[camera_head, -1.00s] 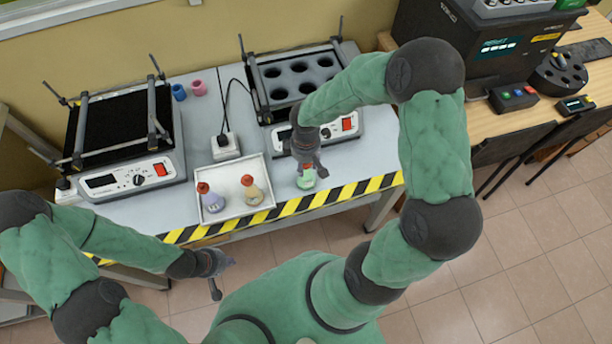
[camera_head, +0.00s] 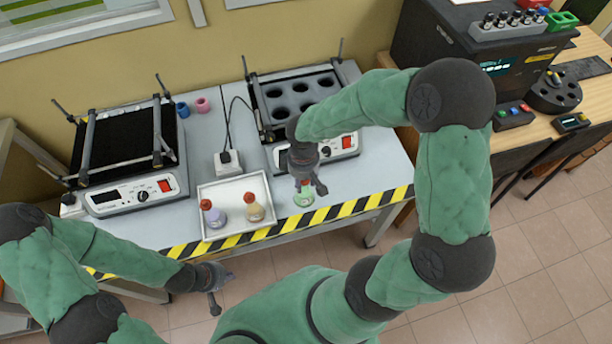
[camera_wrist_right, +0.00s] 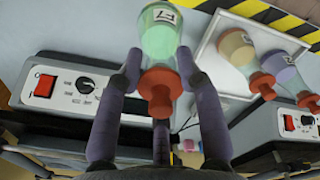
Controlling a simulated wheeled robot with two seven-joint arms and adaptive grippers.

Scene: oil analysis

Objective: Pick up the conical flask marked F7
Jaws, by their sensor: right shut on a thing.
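A conical flask with green liquid and a red stopper (camera_head: 303,198) is at the front edge of the bench, right of the white tray. My right gripper (camera_head: 305,186) is closed around its neck from above. In the right wrist view the green flask (camera_wrist_right: 158,38) sits between the fingers, its stopper toward the palm. Its white label is turned over and small; it may read F7. I cannot tell whether its base touches the bench. My left gripper (camera_head: 215,285) hangs empty in front of the bench at the left; its opening is unclear.
The white tray (camera_head: 208,190) holds a purple flask (camera_head: 214,216) and a yellow flask (camera_head: 254,210), both red-stoppered. A hotplate device (camera_head: 130,190) stands left, and another with round wells (camera_head: 338,146) stands behind my right gripper. A striped edge (camera_head: 345,208) bounds the bench.

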